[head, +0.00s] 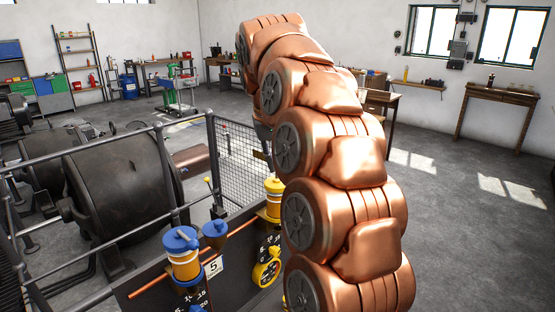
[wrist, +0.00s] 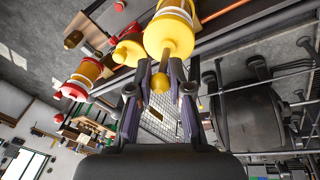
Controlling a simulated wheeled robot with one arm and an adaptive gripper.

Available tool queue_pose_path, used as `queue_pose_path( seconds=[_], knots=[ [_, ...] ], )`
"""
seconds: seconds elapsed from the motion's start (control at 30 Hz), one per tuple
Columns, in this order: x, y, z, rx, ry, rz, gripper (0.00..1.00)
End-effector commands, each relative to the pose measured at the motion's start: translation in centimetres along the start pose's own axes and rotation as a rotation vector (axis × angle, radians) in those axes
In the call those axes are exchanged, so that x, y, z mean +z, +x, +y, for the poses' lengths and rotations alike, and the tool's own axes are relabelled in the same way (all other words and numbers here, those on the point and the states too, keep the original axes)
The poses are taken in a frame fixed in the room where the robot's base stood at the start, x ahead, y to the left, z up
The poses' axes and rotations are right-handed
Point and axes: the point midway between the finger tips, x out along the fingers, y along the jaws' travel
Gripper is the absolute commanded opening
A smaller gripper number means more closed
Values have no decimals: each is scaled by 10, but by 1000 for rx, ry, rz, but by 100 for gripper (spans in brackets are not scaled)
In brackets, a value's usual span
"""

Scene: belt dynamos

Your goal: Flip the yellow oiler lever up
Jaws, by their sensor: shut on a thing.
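The yellow oiler (wrist: 170,35) is at the top middle of the wrist view, with its round yellow end toward the camera. In the head view the yellow oiler (head: 273,200) stands on the dark panel, partly behind my arm. Its lever shows as a short stem with a dark yellow ball knob (wrist: 161,84) below the oiler in the wrist view. My gripper (wrist: 160,72) has one finger on each side of the lever and is shut on it. In the head view my arm hides the lever and most of the gripper.
A yellow funnel (wrist: 127,50) is close left of the yellow oiler, and a red oiler (wrist: 82,80) is farther left. A blue oiler (head: 183,258) and blue funnel (head: 214,230) stand along the panel. A mesh guard (head: 238,160) and railing bound the dynamos (head: 120,182).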

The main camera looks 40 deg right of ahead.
Motion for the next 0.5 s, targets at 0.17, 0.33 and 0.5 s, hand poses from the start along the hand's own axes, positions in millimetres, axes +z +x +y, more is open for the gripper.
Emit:
queue_pose_path(
  seconds=[0.17, 0.33, 0.5],
  knots=[
    [0, 0, 0, 0, 0, 2, 29],
    [0, 0, 0, 0, 0, 1, 45],
    [0, 0, 0, 0, 0, 1, 45]
  ],
)
